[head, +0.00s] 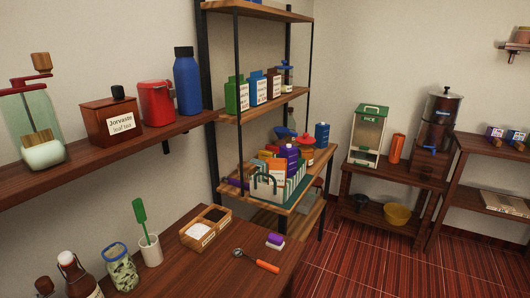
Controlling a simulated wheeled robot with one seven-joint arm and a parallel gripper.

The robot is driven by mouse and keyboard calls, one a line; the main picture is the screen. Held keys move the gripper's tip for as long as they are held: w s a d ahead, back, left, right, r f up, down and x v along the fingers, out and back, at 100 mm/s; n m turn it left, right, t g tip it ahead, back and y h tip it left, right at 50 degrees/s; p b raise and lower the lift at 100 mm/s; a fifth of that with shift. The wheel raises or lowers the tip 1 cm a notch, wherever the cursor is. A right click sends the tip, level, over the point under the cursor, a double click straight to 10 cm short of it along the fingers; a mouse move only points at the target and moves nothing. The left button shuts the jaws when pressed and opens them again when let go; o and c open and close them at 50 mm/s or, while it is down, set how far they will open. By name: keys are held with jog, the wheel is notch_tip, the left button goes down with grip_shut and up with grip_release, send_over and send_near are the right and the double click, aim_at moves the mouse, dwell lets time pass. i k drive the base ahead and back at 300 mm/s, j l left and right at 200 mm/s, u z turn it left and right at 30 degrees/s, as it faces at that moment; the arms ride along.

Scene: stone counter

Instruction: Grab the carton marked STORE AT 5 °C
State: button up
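No label reading STORE AT 5 °C is legible in the head view, so I cannot tell which carton bears it. On the middle shelf of the rack stand a green carton (237,95), a blue carton (257,90) and a dark brown carton (274,86), each with a pale label too small to read. On the lower shelf, a purple carton (290,155) stands among crowded packages, and another blue carton (322,134) stands at the right end. My gripper is not in view.
The wooden table (215,265) holds a divided box (206,229), an orange-handled scoop (257,261) and bottles. A wall shelf (110,150) runs along the left. The floor (370,265) at right is clear.

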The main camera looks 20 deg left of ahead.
aim_at(289, 151)
jog(key=i+l+u, duration=0.2)
jog(key=i+u, duration=0.3)
jog(key=i+l+u, duration=0.3)
jog(key=u, duration=0.15)
jog(key=i+l+u, duration=0.25)
jog(key=l+u, duration=0.25)
jog(key=i+l+u, duration=0.2)
jog(key=l+u, duration=0.25)
jog(key=l, duration=0.2)
jog(key=l+u, duration=0.3)
jog(key=l, duration=0.5)
jog(key=l+u, duration=0.3)
jog(key=l, duration=0.55)
